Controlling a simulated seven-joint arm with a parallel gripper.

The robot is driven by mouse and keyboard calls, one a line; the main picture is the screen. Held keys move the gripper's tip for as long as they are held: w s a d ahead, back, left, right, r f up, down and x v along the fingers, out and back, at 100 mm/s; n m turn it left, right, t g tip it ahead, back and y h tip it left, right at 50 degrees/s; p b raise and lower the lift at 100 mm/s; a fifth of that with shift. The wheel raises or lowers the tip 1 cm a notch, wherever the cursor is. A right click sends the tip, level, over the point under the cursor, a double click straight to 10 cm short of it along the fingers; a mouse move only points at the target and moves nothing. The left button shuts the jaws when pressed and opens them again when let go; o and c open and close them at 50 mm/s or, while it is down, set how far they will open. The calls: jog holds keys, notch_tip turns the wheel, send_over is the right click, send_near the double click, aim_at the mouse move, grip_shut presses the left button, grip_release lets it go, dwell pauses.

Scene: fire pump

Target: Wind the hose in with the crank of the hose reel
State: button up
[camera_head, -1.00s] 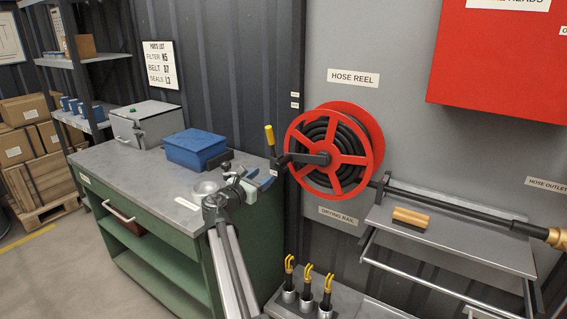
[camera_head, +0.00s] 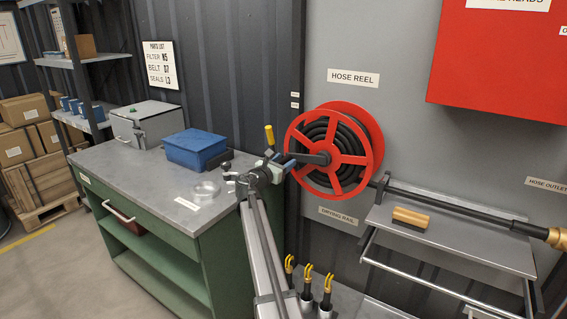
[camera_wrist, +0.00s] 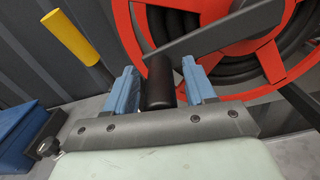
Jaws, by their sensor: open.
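The hose reel (camera_head: 364,163) is red with black hose wound on it, mounted on the grey wall panel. Its dark crank arm (camera_head: 311,158) points left from the hub. In the wrist view, the crank arm (camera_wrist: 215,32) runs to a black crank grip (camera_wrist: 160,80). My gripper (camera_head: 281,160) is at the arm's outer end. Its blue fingers stand open on both sides of the grip, with a gap visible at least on the right. A yellow-handled lever (camera_head: 269,135) stands just left of the crank; its lower end is hidden behind my left finger in the wrist view.
A green workbench (camera_head: 150,212) with a blue bin (camera_head: 194,150) and a clear dish (camera_head: 205,190) is at left. Several yellow-topped tools (camera_head: 308,277) stand below.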

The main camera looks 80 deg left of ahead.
jog(key=shift+w+a, duration=0.1)
grip_shut()
dwell(0.6)
